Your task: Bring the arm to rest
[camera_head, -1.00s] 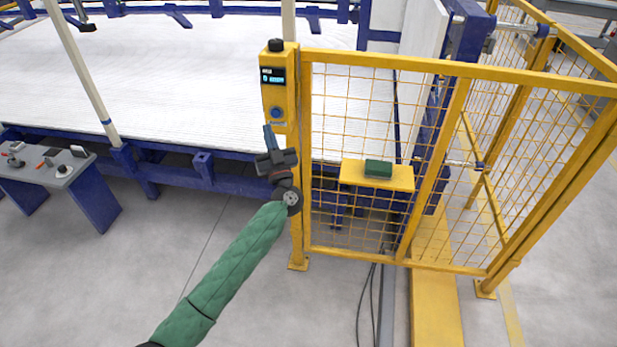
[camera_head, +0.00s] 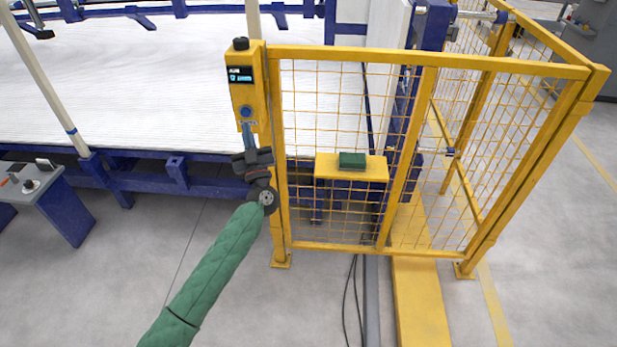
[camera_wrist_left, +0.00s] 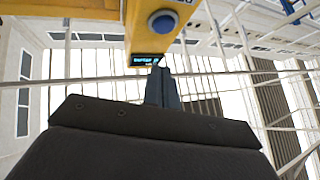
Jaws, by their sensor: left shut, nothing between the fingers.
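My left arm (camera_head: 212,275), in a green quilted sleeve, reaches up from the bottom of the head view. Its left gripper (camera_head: 247,128) is shut and empty, with its fingertips just below the blue round button (camera_head: 245,112) on the yellow control post (camera_head: 246,75). I cannot tell whether they touch the post. In the left wrist view the shut fingers (camera_wrist_left: 162,75) point up toward the small lit display (camera_wrist_left: 146,59), and the blue button (camera_wrist_left: 162,22) shows above it. My right gripper is not in view.
A yellow mesh fence (camera_head: 425,62) stands to the right of the post. Behind it is a yellow shelf (camera_head: 330,166) with a dark green block (camera_head: 352,160). A control desk (camera_head: 35,186) stands at the left. A white ribbed bed (camera_head: 120,100) on a blue frame lies behind.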

